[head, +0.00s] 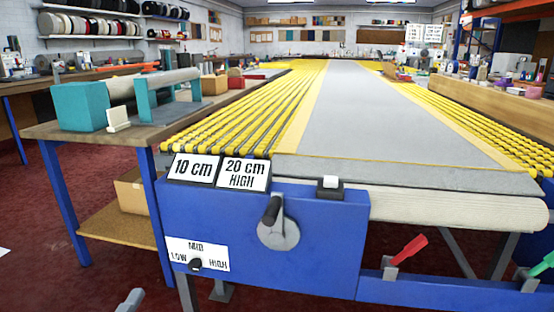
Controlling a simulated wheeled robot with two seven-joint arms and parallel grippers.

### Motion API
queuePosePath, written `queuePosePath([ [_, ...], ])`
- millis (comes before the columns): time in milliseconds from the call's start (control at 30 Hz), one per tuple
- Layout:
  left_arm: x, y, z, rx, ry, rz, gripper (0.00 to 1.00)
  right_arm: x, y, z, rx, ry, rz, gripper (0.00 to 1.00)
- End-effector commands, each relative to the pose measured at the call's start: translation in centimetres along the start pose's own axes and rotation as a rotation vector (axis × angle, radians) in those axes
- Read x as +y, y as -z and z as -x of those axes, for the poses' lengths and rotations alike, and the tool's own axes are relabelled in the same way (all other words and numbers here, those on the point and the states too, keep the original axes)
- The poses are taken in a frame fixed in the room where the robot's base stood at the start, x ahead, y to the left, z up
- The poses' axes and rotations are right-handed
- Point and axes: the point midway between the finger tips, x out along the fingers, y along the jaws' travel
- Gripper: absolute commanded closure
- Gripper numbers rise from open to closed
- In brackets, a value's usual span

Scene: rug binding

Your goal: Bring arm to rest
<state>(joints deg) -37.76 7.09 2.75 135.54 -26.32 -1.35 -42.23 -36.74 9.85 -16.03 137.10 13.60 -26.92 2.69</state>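Neither of my grippers can be made out in the head view, and no arm clearly shows. A small grey piece (131,301) pokes in at the bottom left edge; I cannot tell what it is. The blue machine front (325,240) stands ahead with a black-handled grey rotary lever (278,225), a white-topped button block (330,188) and a small black knob (195,264) on a LOW/HIGH label. Signs reading 10 cm (194,168) and 20 cm HIGH (244,174) sit on its top left.
A long grey rug strip (365,110) runs back over yellow slats (260,110). A pale roll (450,207) lies under its front edge. A red-handled lever (407,250) and a green one (541,266) are at right. A wooden bench (135,133) carries teal roll stands (83,106).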

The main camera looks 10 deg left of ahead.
Motion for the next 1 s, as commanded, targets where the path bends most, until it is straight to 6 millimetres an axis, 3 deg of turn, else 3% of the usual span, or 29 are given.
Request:
queuePosePath([
  [33, 2.8, 0.7, 0.0, 0.018, -0.019, 0.193, 0.47, 0.3, -1.6, -0.8, 0.023, 0.022, -0.014, 0.0],
  [200, 8.0, 5.1, 0.2, 0.065, -0.175, 0.873, 0.47, -0.5, -2.6, -1.9, 0.088, 0.1, -0.071, 0.0],
  [400, 12.5, 10.7, 1.9, 0.091, -0.434, 1.468, 0.47, -1.2, -3.5, -2.5, 0.141, 0.175, -0.123, 0.0],
  [533, 14.6, 14.2, 3.7, 0.084, -0.63, 1.764, 0.47, -1.6, -4.0, -2.8, 0.169, 0.217, -0.152, 0.0],
  [567, 14.6, 14.9, 4.0, 0.079, -0.671, 1.817, 0.47, -1.8, -3.9, -2.7, 0.173, 0.224, -0.157, 0.0],
  [600, 12.5, 14.9, 3.5, 0.057, -0.651, 1.789, 0.47, -2.2, -2.0, -2.1, 0.158, 0.205, -0.149, 0.0],
  [1000, 8.8, 13.7, 2.6, -0.12, -0.628, 1.646, 0.47, -1.4, 1.6, -0.8, 0.039, 0.061, -0.061, 0.0],
])
